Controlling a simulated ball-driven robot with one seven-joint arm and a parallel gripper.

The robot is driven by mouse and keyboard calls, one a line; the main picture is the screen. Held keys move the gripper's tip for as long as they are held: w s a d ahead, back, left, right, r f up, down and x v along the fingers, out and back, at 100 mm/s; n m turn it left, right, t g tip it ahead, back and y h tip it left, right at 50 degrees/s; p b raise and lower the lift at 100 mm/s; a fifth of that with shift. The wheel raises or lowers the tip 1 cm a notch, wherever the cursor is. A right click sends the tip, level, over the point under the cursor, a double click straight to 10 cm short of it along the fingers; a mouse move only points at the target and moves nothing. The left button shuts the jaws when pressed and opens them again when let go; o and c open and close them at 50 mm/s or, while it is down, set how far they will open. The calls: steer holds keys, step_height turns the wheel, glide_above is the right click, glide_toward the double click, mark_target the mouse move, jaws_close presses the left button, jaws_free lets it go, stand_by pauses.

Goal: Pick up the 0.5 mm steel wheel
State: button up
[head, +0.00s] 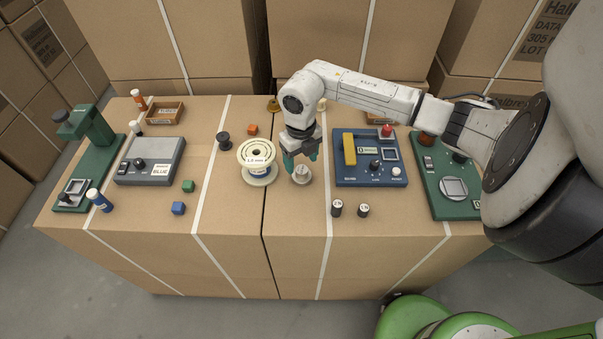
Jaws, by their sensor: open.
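My gripper (301,160) is open, with its teal fingers pointing down over the boxes' top near the middle. A small pale silvery wheel (302,175) with a light label stands just below and between the fingertips. Its label is too small to read, so I cannot confirm that it is the 0.5 mm steel wheel. Whether the fingers reach down around it is hard to tell. A larger cream spool (257,172) with a label stands left of it.
A blue device (371,172) stands close right of my gripper, with a green device (453,187) beyond it. Two small dark cylinders (337,208) (363,210) stand in front. A black spool (223,141), an orange block (252,130) and a grey device (150,165) are left.

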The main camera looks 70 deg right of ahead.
mark_target(301, 168)
steer(key=shift+f, duration=1.8)
steer(key=shift+c, duration=0.5)
steer(key=c, duration=1.1)
steer(key=shift+r, duration=0.1)
steer(key=shift+c, duration=0.2)
